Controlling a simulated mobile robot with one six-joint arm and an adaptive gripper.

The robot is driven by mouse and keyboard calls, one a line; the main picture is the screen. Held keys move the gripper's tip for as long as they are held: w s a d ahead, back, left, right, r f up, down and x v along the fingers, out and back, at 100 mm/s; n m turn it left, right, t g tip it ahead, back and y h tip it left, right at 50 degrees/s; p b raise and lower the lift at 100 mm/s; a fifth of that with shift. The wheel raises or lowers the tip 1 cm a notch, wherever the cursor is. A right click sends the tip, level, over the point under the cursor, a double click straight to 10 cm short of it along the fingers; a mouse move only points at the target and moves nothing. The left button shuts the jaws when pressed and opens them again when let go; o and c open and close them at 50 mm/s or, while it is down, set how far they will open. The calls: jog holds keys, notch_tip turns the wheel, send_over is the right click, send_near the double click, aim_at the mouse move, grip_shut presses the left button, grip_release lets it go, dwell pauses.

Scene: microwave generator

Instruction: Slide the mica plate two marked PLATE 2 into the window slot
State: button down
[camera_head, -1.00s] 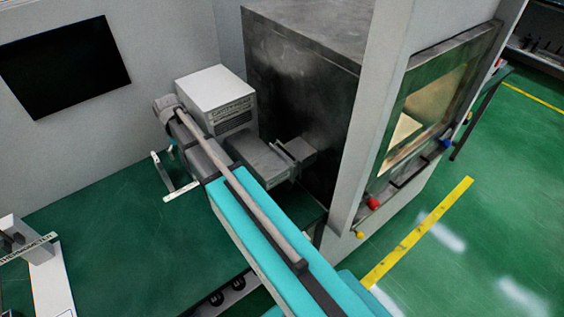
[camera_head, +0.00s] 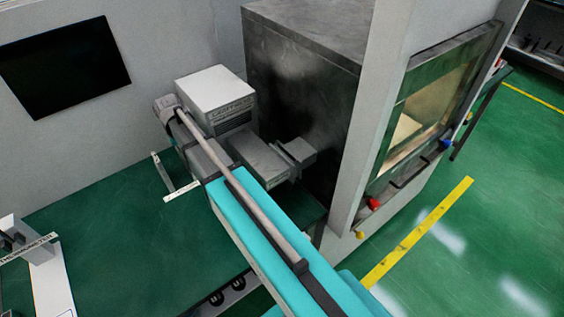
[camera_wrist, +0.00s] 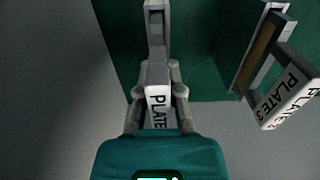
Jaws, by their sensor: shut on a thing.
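In the wrist view my gripper (camera_wrist: 158,93) is shut on a plate with a white label (camera_wrist: 158,108) reading "PLATE". Its number is hidden by my gripper's body, so I cannot confirm that it is plate two. The plate's grey holder part extends up and away from the fingers. A second piece marked PLATE 3 (camera_wrist: 288,97) stands to the right, apart from my gripper. In the head view my teal arm crosses the middle, and its gripper end is hidden. A grey duct (camera_head: 262,160) with upright flanges (camera_head: 292,153) joins the dark cabinet; I cannot tell whether the window slot is there.
A white box unit (camera_head: 215,92) stands behind the duct. The dark cabinet (camera_head: 300,85) and a pale frame wall (camera_head: 375,110) close off the right. A thermometer stand (camera_head: 30,245) is at far left.

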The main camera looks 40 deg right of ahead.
jog(key=shift+r+p, duration=0.5)
jog(key=shift+r, duration=0.05)
jog(key=shift+r, duration=0.15)
jog(key=shift+r+p, duration=2.1)
jog(key=shift+p, duration=0.1)
jog(key=shift+r, duration=0.15)
jog(key=shift+r, duration=0.1)
